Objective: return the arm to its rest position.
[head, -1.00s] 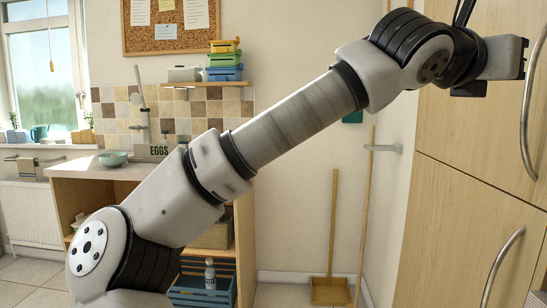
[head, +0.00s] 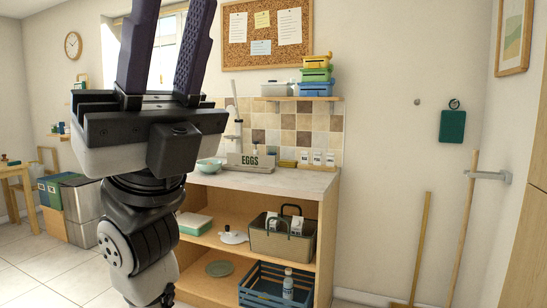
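My gripper (head: 172,12) is at the upper left of the head view, raised with its two dark ridged fingers pointing up. The fingers are apart, with the window showing between them, and nothing is held. The fingertips reach the top edge of the picture. My arm folds below the gripper, with its wrist and a grey-and-black joint (head: 135,245) in view. The rest of the arm is out of view. The gripper stands in front of the window and left of the counter, touching nothing that I can see.
A blue crate (head: 262,290) sits low. Bins (head: 82,210) stand at left. A broom handle (head: 421,245) leans at right. Floor at left is clear.

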